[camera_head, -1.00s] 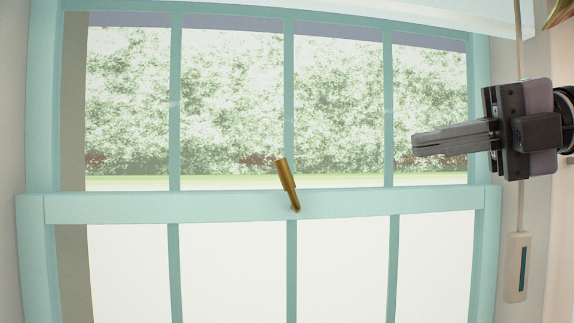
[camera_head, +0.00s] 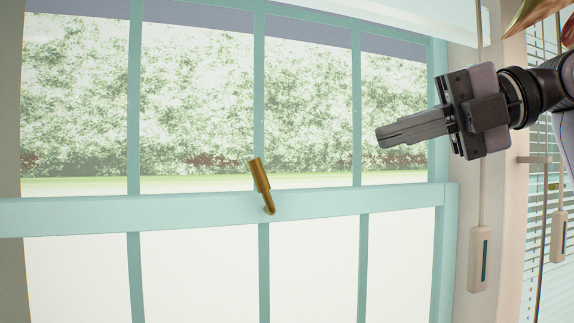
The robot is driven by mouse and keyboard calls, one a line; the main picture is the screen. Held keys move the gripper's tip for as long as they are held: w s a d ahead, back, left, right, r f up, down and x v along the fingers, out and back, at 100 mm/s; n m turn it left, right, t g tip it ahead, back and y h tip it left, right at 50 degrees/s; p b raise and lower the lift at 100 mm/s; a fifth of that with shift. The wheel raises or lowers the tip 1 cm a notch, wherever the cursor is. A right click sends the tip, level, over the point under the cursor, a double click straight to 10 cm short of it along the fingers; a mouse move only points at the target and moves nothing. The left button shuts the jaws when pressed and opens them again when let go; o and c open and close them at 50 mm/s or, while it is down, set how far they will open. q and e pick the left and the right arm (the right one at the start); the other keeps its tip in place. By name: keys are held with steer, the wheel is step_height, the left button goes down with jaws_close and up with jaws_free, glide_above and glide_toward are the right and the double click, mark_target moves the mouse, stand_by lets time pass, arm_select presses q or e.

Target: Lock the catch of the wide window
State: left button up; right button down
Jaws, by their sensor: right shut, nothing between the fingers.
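The wide window has a teal frame with a horizontal meeting rail (camera_head: 340,205) across its middle. The brass catch (camera_head: 262,187) sits on that rail, at a vertical bar. Its lever points up and slightly left, and its lower end lies against the rail. My right gripper (camera_head: 380,137) comes in from the right with its fingers together and empty. In the picture it is up and right of the catch, clearly apart from it. My left gripper is not in view.
A cord with a pale weight (camera_head: 480,258) hangs right of the window. Another pale weight (camera_head: 558,235) hangs farther right by a slatted blind (camera_head: 540,290). A brass-coloured object (camera_head: 535,15) shows at the top right corner. The space before the lower panes looks clear.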

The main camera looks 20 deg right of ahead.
mark_target(261, 184)
steer(key=shift+a, duration=0.1)
steer(key=p+x, duration=0.2)
steer(key=x, duration=1.2)
